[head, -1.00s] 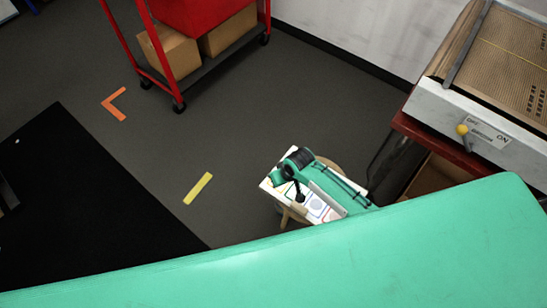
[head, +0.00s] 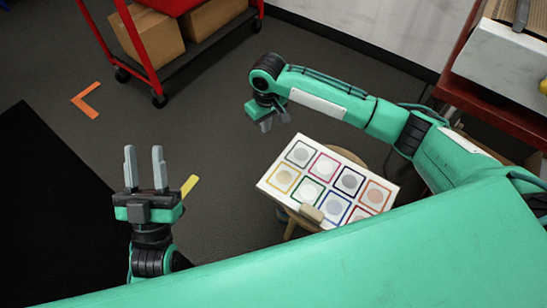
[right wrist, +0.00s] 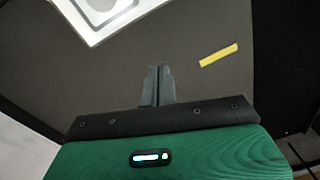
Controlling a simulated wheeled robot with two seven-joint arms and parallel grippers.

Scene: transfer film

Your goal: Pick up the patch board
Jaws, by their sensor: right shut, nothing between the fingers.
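The patch board (head: 326,172) is a white board with two rows of coloured square outlines, each around a pale round patch. It rests tilted on a small wooden stool or stand in the head view. Its corner (right wrist: 97,12) also shows at the top of the right wrist view. My right gripper (head: 268,124) is shut and empty, just beyond the board's upper left corner and apart from it. It also shows in the right wrist view (right wrist: 158,72). My left gripper (head: 145,150) is open and empty, pointing up, well left of the board.
A red cart (head: 147,62) with cardboard boxes stands at the upper left. A dark red bench with a pale machine (head: 500,58) is at the upper right. Orange (head: 85,99) and yellow (head: 190,186) tape marks lie on the grey floor, which is mostly clear.

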